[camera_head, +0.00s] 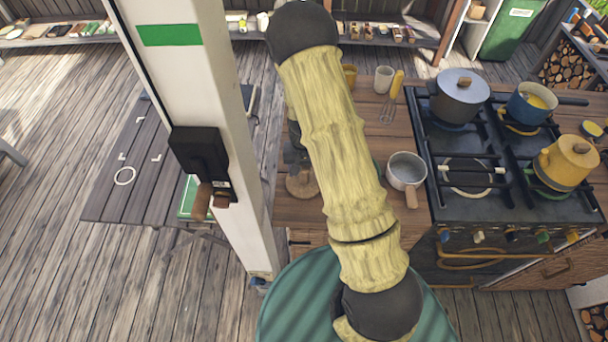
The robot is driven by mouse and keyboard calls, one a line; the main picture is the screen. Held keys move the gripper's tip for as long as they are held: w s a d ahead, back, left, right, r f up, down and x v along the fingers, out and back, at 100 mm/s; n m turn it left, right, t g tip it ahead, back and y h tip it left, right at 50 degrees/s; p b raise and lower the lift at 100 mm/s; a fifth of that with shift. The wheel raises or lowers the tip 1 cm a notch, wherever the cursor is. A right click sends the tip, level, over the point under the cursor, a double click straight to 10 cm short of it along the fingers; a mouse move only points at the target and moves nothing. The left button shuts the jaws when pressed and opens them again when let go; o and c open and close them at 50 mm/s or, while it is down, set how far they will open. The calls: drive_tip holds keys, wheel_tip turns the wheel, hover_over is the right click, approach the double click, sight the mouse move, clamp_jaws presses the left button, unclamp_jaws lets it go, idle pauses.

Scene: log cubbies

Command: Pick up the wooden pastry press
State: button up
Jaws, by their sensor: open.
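A brown wooden piece with a round base (302,184), which looks like the pastry press, stands on the wooden counter just left of my arm. My arm hides its right side. A dark grey part that looks like my gripper (296,150) shows at the left edge of my arm, just above the wooden piece. Most of it is hidden behind the arm, so its fingertips and any contact with the press cannot be made out.
A grey saucepan (406,171) stands right of my arm, beside the stove (470,215) with several pots. A whisk (392,97) and a white cup (383,79) lie farther back. A white post (225,130) rises left of the counter, with a dark low table (130,180) beyond it.

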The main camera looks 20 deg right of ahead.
drive_tip(key=shift+f, duration=0.7)
drive_tip(key=c, duration=1.2)
drive_tip(key=shift+r, duration=0.1)
wheel_tip(320, 180, up, 10)
drive_tip(key=shift+f+b, duration=0.1)
drive_tip(key=shift+b, duration=1.05)
